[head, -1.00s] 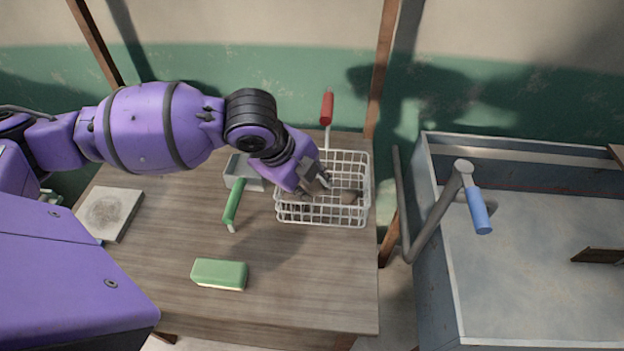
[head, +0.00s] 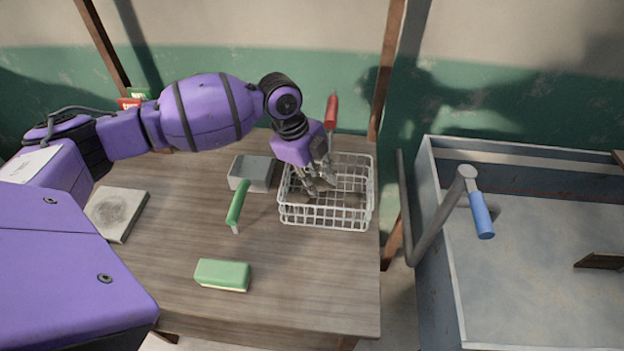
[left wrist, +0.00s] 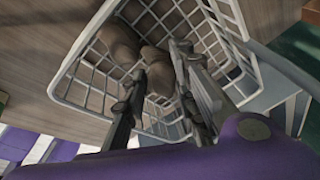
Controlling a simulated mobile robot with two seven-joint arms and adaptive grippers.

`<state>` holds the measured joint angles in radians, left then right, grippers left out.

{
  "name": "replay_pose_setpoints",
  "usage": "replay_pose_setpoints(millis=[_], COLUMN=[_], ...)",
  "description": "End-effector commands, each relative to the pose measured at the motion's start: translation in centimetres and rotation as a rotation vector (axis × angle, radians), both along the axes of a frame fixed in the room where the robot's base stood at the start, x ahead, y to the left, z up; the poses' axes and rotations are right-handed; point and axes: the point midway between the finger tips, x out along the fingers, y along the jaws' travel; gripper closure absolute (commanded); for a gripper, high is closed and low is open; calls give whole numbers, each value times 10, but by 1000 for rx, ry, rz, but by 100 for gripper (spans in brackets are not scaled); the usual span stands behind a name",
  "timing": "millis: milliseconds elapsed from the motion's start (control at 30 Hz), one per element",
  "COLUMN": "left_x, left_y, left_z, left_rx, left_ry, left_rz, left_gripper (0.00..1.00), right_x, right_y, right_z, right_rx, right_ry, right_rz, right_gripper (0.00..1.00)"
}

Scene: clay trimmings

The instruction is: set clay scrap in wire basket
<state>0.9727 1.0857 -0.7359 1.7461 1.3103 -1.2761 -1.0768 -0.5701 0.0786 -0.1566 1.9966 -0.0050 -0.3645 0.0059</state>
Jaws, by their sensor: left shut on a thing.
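The white wire basket (head: 325,223) stands on the wooden table near its right edge, and it also shows in the left wrist view (left wrist: 72,98). My left gripper (head: 318,182) points down inside the basket's opening, shut on a brown clay scrap (left wrist: 157,62) between its fingers. How far that scrap is above the basket floor is hard to tell. Another brown lump (left wrist: 118,42) lies in the basket beside the fingers in the wrist view. Brown lumps also show low in the basket in the head view, partly hidden by wire and fingers. My right gripper is not in view.
A grey tray (head: 243,183) and a green-handled tool (head: 238,203) are left of the basket. A green block (head: 222,274) lies at the front. A pale slab (head: 117,214) is at left. A red handle (head: 331,112) rises behind the basket. A large grey trough (head: 540,290) stands right.

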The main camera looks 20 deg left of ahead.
Motion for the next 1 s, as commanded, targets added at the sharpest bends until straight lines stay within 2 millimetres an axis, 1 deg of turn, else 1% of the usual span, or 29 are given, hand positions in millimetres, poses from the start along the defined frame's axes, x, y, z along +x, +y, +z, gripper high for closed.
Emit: replay_pose_setpoints(millis=[33,100,367,700,867,900,1000], left_x=[-3,-3,-2,-3,-3,-3,-3], left_y=[0,0,0,0,0,0,1], left_z=[-8,-10,-11,-21,-23,-24,-24], left_rx=[1,2,3,2,3,4,5], left_ry=[6,4,1,1,1,2,2], left_rz=[-2,-1,-1,0,0,0,0], left_gripper=[100,100,100,100,100,70,57], right_x=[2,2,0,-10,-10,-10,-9], right_y=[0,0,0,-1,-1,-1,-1], right_z=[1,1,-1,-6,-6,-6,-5], right_rx=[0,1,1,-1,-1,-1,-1], right_ry=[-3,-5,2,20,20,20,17], right_rz=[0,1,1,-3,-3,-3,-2], right_gripper=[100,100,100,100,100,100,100])
